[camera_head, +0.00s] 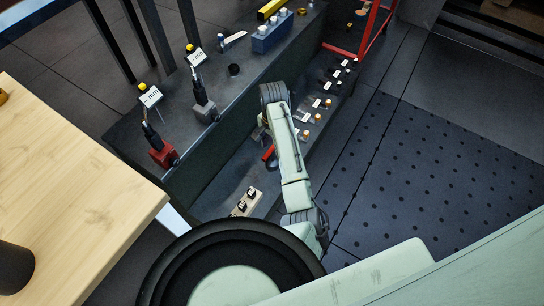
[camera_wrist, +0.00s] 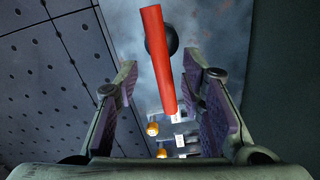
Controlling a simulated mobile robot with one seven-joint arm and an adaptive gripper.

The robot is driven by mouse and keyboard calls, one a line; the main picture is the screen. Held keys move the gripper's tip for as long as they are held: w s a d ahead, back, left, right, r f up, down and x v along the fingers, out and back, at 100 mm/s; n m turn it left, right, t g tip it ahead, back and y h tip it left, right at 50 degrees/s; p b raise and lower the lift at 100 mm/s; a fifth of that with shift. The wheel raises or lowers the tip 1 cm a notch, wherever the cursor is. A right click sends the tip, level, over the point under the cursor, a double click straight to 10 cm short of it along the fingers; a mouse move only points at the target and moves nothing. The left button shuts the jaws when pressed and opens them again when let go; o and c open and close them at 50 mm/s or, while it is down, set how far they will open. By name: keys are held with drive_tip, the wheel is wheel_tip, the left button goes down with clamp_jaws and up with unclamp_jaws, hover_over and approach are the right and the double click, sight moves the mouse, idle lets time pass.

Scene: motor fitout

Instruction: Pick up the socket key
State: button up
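A red bar (camera_wrist: 158,55) with a dark round part (camera_wrist: 171,40) behind its upper half is in the wrist view. It looks like the socket key, though I cannot be sure. It appears between the two fingers of my gripper (camera_wrist: 165,70), which are wide apart with gaps on both sides. I cannot tell how far beyond the fingertips it lies. In the head view the red bar (camera_head: 268,153) shows on the low dark shelf, just left of my arm. My gripper (camera_head: 262,136) is mostly hidden there by my wrist.
Several small orange and white parts with labels (camera_head: 316,103) line the low shelf (camera_head: 228,186). The higher dark bench (camera_head: 185,110) holds a red tool (camera_head: 163,152), a grey tool (camera_head: 205,108) and a blue block (camera_head: 272,34). A wooden table (camera_head: 70,180) is at left. The perforated floor (camera_head: 420,170) is clear.

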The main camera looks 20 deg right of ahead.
hover_over(273, 161)
drive_tip(key=f, duration=0.5)
drive_tip(key=shift+w+d+f, duration=0.1)
drive_tip(key=shift+w, duration=0.3)
clamp_jaws()
idle(0.4)
